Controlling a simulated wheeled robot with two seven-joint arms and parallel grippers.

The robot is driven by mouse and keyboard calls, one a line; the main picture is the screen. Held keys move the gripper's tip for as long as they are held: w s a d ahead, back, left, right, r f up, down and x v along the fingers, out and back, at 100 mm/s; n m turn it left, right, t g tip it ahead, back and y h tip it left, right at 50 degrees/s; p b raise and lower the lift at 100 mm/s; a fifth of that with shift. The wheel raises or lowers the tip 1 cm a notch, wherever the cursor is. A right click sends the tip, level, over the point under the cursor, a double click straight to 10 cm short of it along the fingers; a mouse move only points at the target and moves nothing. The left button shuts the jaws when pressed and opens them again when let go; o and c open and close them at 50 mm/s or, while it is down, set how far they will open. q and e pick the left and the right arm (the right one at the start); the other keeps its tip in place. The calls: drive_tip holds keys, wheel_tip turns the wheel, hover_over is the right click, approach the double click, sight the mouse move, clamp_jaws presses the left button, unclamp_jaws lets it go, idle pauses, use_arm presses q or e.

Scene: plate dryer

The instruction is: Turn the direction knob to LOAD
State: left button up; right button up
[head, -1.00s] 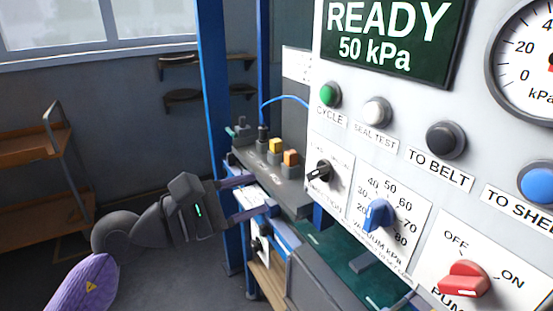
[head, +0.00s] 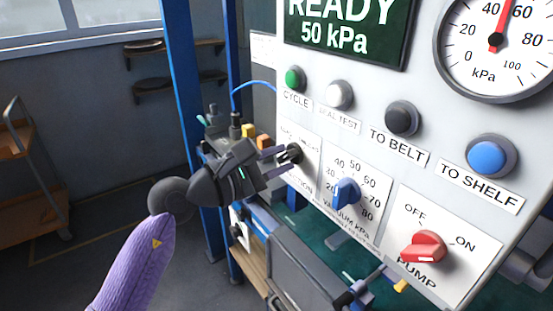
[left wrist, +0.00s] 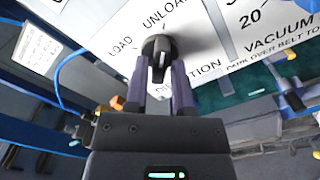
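The direction knob (head: 292,153) is a small black knob on a white plate at the left end of the sloping control panel. In the left wrist view the knob (left wrist: 158,47) has LOAD printed to its left and UNLOAD above it. My left gripper (head: 282,160) is at the knob, its two fingers apart. In the left wrist view the fingers (left wrist: 160,75) lie on either side of the knob's grip. I cannot tell whether they touch it. The fingers partly hide the plate, and I cannot tell which label the knob points to. My right gripper is not in view.
To the right are the blue vacuum knob (head: 346,194) and red pump knob (head: 424,247). Above are the green cycle button (head: 295,78), white button (head: 340,94), black button (head: 402,118) and blue button (head: 491,155). The display (head: 345,30) reads READY, 50 kPa.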

use_arm(q)
clamp_jaws()
drive_tip(key=n+p, duration=0.2)
drive_tip(key=n, duration=0.1)
drive_tip(key=shift+r+p, duration=0.15)
drive_tip(key=shift+p, duration=0.2)
drive_tip(key=n+p, duration=0.4)
drive_tip(key=n, duration=0.1)
drive_tip(key=n+p, duration=0.3)
drive_tip(key=n, duration=0.2)
drive_tip(key=shift+n, duration=0.4)
drive_tip(key=shift+n+p, duration=1.3)
drive_tip(key=shift+n, duration=0.7)
